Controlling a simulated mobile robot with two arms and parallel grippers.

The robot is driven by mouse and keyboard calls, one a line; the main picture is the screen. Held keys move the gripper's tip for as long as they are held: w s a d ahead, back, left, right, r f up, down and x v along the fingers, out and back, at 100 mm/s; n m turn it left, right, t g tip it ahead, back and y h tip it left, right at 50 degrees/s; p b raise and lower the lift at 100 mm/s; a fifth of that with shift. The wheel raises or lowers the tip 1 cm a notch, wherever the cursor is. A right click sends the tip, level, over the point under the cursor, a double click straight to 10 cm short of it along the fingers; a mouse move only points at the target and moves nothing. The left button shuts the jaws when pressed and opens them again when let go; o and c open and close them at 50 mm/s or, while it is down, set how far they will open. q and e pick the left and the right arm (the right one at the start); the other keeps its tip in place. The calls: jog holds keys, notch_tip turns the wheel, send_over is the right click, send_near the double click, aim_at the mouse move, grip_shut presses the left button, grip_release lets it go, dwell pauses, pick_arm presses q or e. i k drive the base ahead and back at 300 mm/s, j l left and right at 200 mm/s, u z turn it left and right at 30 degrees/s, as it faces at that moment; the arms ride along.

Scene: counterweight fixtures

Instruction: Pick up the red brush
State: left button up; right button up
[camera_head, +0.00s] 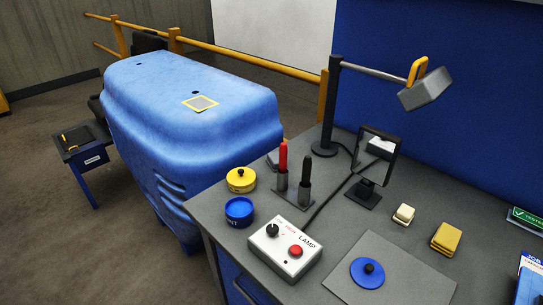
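The red brush (283,158), a slim upright stick with a red top, stands in a small grey holder (293,198) on the grey workbench (330,230). A similar black stick (306,172) stands upright just right of it in the same holder. The lower end of the red brush is in or behind the holder and hard to make out. Neither of my grippers is in view.
A yellow tin (241,181) and a blue tin (239,212) stand left of the holder; a lamp control box (284,252) sits in front. A lamp post (327,110) and a small mirror (375,150) stand behind. A large blue cover (190,110) adjoins the bench's left side.

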aim_at(283, 150)
jog(key=i+j+z, duration=0.15)
jog(key=j, duration=0.45)
jog(key=j+z, duration=0.1)
jog(key=j, duration=0.5)
jog(key=i, duration=0.05)
